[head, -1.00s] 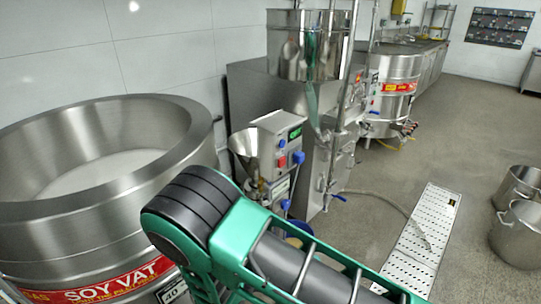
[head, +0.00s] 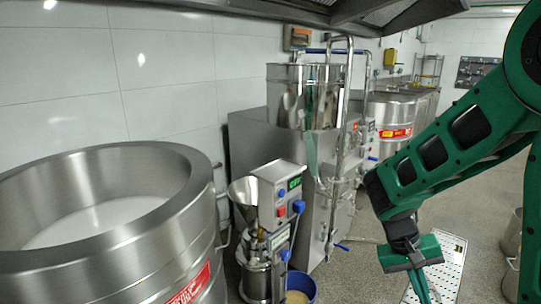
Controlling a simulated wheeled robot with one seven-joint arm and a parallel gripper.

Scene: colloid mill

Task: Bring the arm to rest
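My green and black arm (head: 450,150) comes in from the upper right and slopes down to the left, then bends down at the wrist. My gripper (head: 424,290) points down at the lower right, in front of the white perforated floor panel. Its fingertips run toward the bottom edge, and I cannot tell how far apart they are. I see nothing clearly held. The colloid mill (head: 268,220), with a steel funnel and a control box, stands left of my gripper and apart from it.
A large steel soy vat (head: 205,225) with white contents fills the left. A blue bucket (head: 309,289) stands beside the mill. A tall steel machine (head: 300,180) is behind it. A perforated floor panel (head: 452,255) lies at the lower right, with pots (head: 512,245) at the right edge.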

